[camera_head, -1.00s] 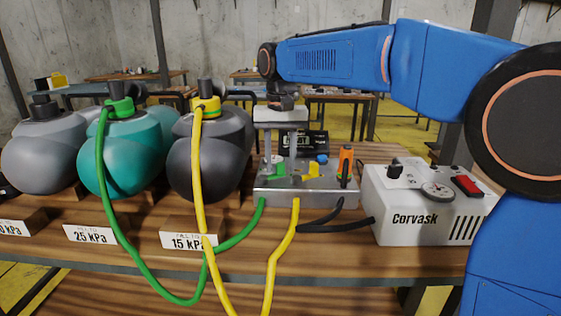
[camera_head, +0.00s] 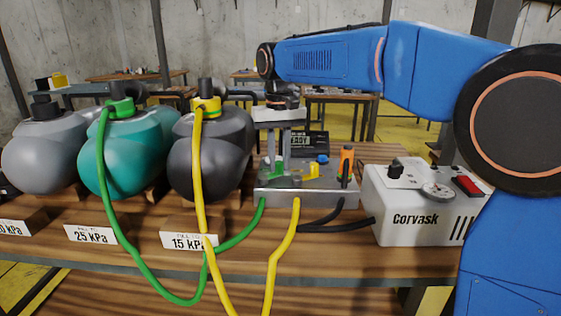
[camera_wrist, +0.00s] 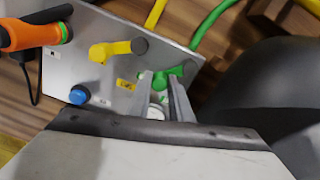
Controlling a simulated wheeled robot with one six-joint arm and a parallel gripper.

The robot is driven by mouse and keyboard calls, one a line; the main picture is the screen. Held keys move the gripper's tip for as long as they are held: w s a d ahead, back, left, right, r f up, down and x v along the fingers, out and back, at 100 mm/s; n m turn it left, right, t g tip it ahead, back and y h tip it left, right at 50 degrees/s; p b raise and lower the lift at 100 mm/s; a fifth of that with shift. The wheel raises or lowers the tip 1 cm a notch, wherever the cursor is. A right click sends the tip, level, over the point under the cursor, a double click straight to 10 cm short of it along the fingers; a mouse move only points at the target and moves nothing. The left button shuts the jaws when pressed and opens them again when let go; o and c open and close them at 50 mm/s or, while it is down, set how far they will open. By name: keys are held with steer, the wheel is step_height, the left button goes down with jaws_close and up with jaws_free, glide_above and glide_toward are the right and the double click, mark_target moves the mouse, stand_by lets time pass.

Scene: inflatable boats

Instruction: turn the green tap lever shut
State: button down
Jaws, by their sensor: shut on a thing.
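The green tap lever (camera_head: 277,170) is on top of the grey metal manifold box (camera_head: 300,197), near its left end. My gripper (camera_head: 279,165) points down over it with its fingers close together. In the wrist view, my gripper (camera_wrist: 163,84) is shut on the green tap lever (camera_wrist: 175,72), and the fingers hide part of the lever. The yellow tap lever (camera_wrist: 110,50) stands beside it, apart from the fingers.
A blue knob (camera_head: 322,159) and an orange-handled tool (camera_head: 346,165) are at the box's right side. The white Corvask unit (camera_head: 420,210) stands further right. A dark grey inflated boat part (camera_head: 200,165) is close on the left. Green and yellow hoses run in front.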

steer(key=n, duration=0.1)
steer(key=w+a+n, duration=0.1)
steer(key=n, duration=0.2)
steer(key=shift+w+a+n, duration=0.2)
steer(key=shift+a+n, duration=0.1)
steer(key=shift+w+a+n, duration=0.2)
steer(key=shift+a+n, duration=0.35)
steer(key=shift+n, duration=0.75)
steer(key=shift+w+a+n, duration=0.15)
steer(key=shift+a+n, duration=0.4)
steer(key=shift+n, duration=0.75)
steer(key=shift+r, duration=0.1)
steer(key=c, duration=1.6)
jaws_free()
step_height(320, 180, up, 17)
steer(key=shift+r, duration=0.15)
